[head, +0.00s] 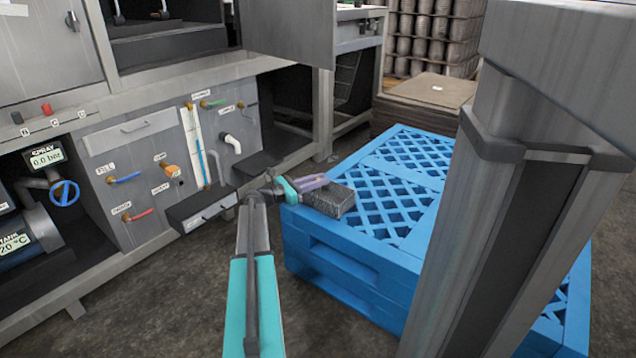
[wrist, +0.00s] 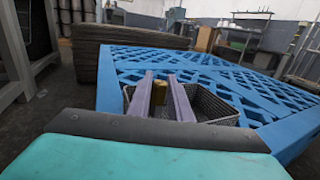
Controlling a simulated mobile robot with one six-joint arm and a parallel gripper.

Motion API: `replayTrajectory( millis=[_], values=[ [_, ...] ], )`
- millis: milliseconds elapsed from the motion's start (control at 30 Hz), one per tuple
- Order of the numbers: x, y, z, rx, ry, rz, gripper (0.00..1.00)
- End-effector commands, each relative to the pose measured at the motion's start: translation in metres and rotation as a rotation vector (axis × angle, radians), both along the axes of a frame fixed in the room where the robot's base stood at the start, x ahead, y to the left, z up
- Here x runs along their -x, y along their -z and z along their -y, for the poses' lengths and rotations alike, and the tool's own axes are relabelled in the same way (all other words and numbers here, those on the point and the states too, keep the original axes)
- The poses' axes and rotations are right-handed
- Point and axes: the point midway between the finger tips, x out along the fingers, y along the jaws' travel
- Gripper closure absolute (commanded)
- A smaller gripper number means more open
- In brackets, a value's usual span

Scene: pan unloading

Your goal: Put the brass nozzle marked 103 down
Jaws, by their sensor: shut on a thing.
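My gripper (head: 316,181) has two pale purple fingers, which also show in the wrist view (wrist: 161,76). It is shut on the brass nozzle (wrist: 160,94), a small gold-coloured piece between the fingers. No marking can be read on it. The gripper is over a dark mesh basket (head: 335,203) on a corner of the blue pallet (head: 330,262). The basket also shows behind and around the fingers in the wrist view (wrist: 212,108). I cannot tell whether the nozzle touches the basket. The nozzle cannot be made out in the head view.
A large grey column rises at the right. A brown stack (head: 425,95) stands behind the pallet. Most of the pallet top is clear.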

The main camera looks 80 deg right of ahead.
Motion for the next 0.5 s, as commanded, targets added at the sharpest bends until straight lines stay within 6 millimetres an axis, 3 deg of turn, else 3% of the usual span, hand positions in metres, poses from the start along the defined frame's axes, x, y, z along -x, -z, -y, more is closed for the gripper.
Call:
replayTrajectory(
  millis=[500],
  values=[
    [-0.0004,0.0092,-0.0001,0.000,0.000,0.000,1.00]
  ],
)
